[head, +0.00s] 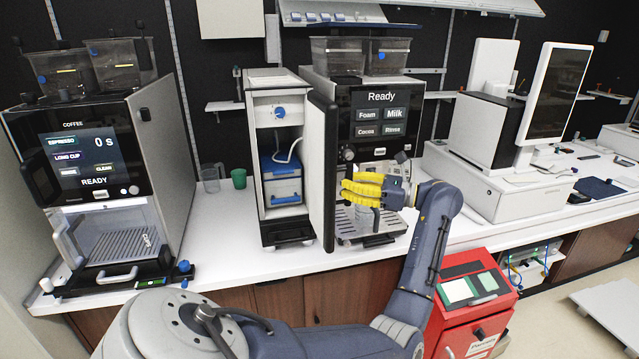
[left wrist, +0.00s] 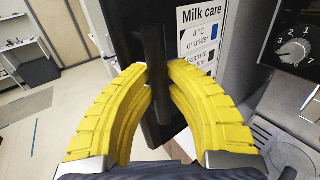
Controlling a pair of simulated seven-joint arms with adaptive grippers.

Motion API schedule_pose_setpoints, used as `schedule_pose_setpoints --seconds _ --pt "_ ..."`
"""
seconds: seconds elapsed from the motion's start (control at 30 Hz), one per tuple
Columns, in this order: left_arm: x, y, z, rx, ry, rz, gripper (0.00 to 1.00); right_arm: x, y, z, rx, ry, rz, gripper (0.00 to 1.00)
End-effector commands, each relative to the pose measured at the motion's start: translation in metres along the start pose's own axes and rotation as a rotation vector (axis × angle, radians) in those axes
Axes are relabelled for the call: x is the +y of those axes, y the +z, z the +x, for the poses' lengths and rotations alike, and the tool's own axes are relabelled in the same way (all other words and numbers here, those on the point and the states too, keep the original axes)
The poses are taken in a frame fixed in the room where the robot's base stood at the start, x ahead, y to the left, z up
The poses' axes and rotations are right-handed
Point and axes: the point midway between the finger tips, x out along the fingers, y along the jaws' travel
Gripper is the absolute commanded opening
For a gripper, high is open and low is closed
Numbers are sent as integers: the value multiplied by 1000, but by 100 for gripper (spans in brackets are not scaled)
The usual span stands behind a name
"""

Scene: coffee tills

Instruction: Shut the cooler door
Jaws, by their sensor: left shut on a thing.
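The cooler (head: 282,108) is the narrow white unit in the middle of the counter in the head view. Its tall door (head: 318,180) stands open, swung outward at the cooler's right side, so the inside shows. My left gripper (head: 346,188), with yellow fingers, is at the right of the door, in front of the coffee machine. In the left wrist view the left gripper (left wrist: 159,82) is shut on the dark upright door handle (left wrist: 155,50), one finger on each side. The black door panel (left wrist: 120,30) is behind it. My right gripper is not in view.
A coffee machine (head: 383,98) stands close to the cooler's right, with its drip tray near my arm. Inside the cooler is a blue-lidded container (head: 281,180). A red bin (head: 470,295) stands before the counter.

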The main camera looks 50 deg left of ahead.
Motion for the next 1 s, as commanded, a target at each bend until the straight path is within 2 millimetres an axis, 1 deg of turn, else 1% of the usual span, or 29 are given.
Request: schedule_pose_setpoints --seconds 0.1,0.3,0.47,0.83,1.0 --pt "9 0 9 -2 2 0 0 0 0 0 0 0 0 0" --pt "19 0 19 -2 2 0 0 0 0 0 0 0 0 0" --pt "22 0 22 -2 1 0 0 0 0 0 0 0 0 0" --pt "23 0 24 -1 1 0 0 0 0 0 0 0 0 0" --pt "30 -1 35 0 2 0 0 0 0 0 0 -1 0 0"
